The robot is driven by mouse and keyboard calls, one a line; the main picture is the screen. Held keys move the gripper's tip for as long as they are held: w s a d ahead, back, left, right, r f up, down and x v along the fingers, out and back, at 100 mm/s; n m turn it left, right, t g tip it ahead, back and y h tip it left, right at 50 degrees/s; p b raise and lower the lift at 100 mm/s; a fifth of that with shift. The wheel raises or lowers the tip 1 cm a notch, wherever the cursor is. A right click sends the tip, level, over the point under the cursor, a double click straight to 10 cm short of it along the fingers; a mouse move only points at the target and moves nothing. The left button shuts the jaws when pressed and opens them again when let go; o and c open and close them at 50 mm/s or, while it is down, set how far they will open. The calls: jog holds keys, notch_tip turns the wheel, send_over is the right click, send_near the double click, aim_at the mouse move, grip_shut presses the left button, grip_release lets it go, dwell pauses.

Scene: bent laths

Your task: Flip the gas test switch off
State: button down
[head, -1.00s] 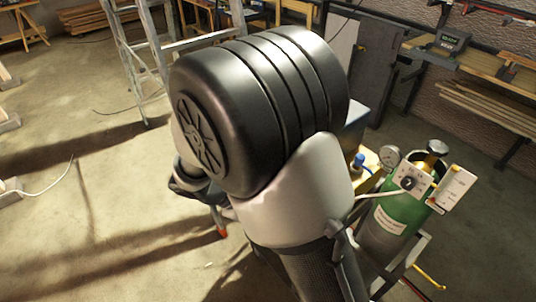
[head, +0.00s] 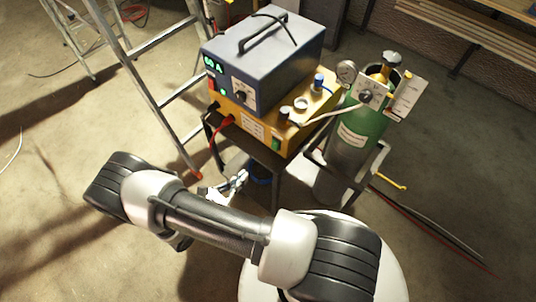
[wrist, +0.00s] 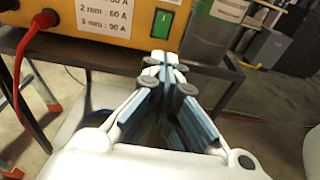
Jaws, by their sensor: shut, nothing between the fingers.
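A green rocker switch (head: 276,143) sits on the front of the yellow box (head: 250,118). It also shows in the wrist view (wrist: 161,24), close above my fingertips in the picture. Its label is not readable, so I cannot tell whether it is the gas test switch. A small white panel with a black knob (head: 366,96) is at the gas cylinder; its marks are too small to read. My gripper (wrist: 165,62) is shut and empty, in front of and below the yellow box. In the head view it (head: 228,188) is partly hidden by my arm.
A blue-grey welding unit (head: 262,55) with a lit display stands on the yellow box, on a dark stand. The green cylinder (head: 360,135) stands right of it. A red cable (wrist: 25,60) hangs at the left. A ladder (head: 150,80) stands left.

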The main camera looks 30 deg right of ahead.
aim_at(275, 145)
jog(key=shift+f, duration=0.2)
jog(key=b+x, duration=0.2)
jog(key=x, duration=1.2)
jog(key=shift+w+b, duration=0.1)
jog(key=shift+b, duration=0.3)
